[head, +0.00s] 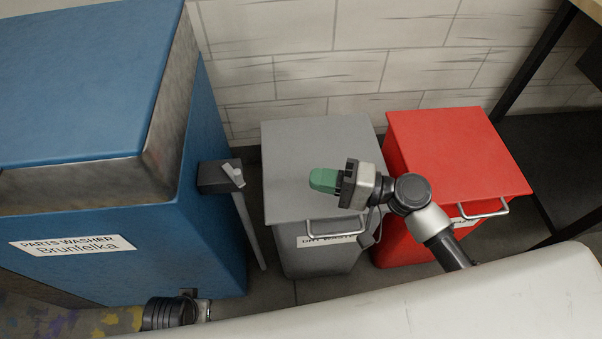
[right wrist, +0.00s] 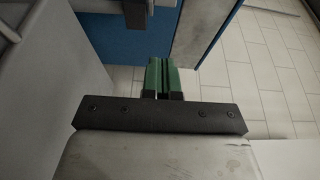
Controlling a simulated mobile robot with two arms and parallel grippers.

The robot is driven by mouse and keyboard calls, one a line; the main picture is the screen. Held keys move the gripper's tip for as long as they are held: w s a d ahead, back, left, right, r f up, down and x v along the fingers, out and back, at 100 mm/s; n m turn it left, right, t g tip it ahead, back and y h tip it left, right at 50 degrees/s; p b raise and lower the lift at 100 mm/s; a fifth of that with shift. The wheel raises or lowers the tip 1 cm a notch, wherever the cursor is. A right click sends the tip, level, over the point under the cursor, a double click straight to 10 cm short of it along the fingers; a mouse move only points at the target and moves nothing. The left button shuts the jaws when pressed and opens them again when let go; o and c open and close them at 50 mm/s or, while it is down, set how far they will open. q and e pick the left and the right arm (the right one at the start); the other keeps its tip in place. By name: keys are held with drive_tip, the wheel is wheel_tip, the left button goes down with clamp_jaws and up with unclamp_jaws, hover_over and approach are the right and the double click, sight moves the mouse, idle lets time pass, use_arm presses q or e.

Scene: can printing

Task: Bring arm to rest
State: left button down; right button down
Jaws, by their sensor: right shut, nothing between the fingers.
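My right gripper (head: 312,180) has green fingers and is shut, with nothing between them. In the head view it hangs in front of and above the grey waste bin (head: 305,145), pointing left toward the blue parts washer (head: 90,85). Its arm comes in from the lower right. In the right wrist view the two green fingers (right wrist: 164,64) lie side by side. A dark joint of my left arm shows at the bottom left of the head view; the left gripper is not visible.
A red bin (head: 450,150) with a front handle stands right of the grey bin. A grey lever (head: 240,200) sticks out from the washer's right side. A dark-framed table (head: 560,150) is at the far right. A white brick wall (head: 300,50) closes the back.

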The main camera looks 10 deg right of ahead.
drive_tip(key=shift+s+d, duration=0.15)
drive_tip(key=shift+d, duration=0.2)
idle(0.3)
